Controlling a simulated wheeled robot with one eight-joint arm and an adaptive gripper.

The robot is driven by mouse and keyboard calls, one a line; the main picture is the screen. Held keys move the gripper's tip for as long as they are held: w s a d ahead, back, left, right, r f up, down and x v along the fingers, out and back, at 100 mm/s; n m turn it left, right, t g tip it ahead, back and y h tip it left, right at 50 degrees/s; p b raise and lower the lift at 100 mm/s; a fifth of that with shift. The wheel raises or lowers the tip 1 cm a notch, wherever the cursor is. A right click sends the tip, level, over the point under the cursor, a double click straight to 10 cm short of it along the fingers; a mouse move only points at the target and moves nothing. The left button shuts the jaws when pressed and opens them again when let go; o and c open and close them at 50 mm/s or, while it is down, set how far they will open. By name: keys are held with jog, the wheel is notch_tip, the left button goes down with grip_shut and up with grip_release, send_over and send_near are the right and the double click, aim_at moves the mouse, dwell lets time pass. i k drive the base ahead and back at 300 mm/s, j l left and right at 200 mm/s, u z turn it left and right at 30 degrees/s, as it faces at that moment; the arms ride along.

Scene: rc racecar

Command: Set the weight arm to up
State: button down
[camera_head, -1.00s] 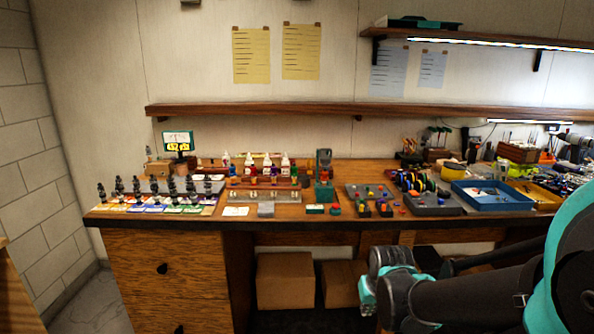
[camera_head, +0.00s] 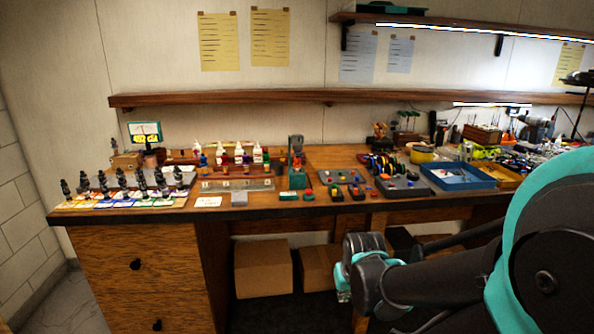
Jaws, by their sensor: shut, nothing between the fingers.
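I cannot make out a weight arm for certain at this distance. A small green upright device (camera_head: 297,178) stands near the front of the wooden workbench (camera_head: 340,214), left of the middle of the picture. Whether it carries the weight arm, and how any arm on it is set, is too small to tell. My own arm comes in from the right, in front of the bench and lower than its top. Its bent joint shows below the bench edge. My gripper is not visible. Nothing of mine touches the device.
Several small bottles (camera_head: 257,154) and a row of black-topped items (camera_head: 122,178) stand left of the device. A blue tray (camera_head: 458,176) and many tools lie to the right. A shelf (camera_head: 240,97) runs above. Cardboard boxes (camera_head: 263,268) sit under the bench.

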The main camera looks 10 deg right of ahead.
aim_at(297, 147)
jog(key=i+j, duration=0.2)
jog(key=i, duration=0.3)
jog(key=i+j, duration=0.2)
jog(key=i, duration=0.3)
